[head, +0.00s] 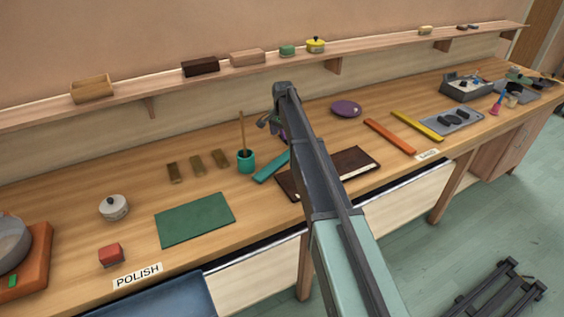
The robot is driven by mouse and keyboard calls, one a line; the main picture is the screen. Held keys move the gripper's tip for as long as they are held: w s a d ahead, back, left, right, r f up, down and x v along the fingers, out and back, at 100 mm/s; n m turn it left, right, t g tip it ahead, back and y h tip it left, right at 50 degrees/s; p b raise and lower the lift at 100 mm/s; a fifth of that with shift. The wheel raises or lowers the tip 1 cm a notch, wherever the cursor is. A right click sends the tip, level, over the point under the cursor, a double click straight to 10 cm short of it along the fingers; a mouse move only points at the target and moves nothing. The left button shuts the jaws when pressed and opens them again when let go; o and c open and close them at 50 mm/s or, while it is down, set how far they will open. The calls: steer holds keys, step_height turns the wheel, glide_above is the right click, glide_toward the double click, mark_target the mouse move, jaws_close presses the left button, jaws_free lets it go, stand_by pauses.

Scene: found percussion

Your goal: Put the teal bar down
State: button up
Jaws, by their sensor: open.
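The teal bar (270,168) lies slantwise on the wooden counter, at the left edge of a dark brown board (357,162). Its far right end runs in behind my arm, and I cannot tell whether it touches the board. My gripper (269,124) shows only in small part beside my arm, beyond the bar in the picture. It is open and appears apart from the bar. My arm hides much of the gripper and the middle of the board.
A teal cup (246,161) with an upright stick stands just left of the bar. A green mat (195,220) lies front left. Orange (389,136) and yellow (416,126) bars and a purple dish (345,108) lie right. A shelf (215,70) runs along the wall.

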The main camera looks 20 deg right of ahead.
mark_target(283, 158)
step_height(283, 158, down, 11)
steer(key=b, duration=1.1)
steer(key=shift+s+f, duration=0.15)
steer(key=shift+f, duration=0.05)
steer(key=shift+r, duration=0.25)
steer(key=c, duration=1.2)
steer(key=shift+r, duration=0.1)
steer(key=shift+r+p, duration=0.5)
steer(key=shift+p, duration=0.25)
step_height(283, 158, up, 3)
steer(key=p, duration=0.3)
steer(key=s+d, duration=0.1)
steer(key=s, duration=0.5)
steer(key=s+d, duration=0.1)
steer(key=s, duration=0.4)
steer(key=s+d, duration=0.1)
steer(key=s, duration=0.5)
steer(key=shift+s+d+f+b, duration=0.2)
steer(key=shift+s+f+b, duration=0.15)
steer(key=shift+b, duration=0.05)
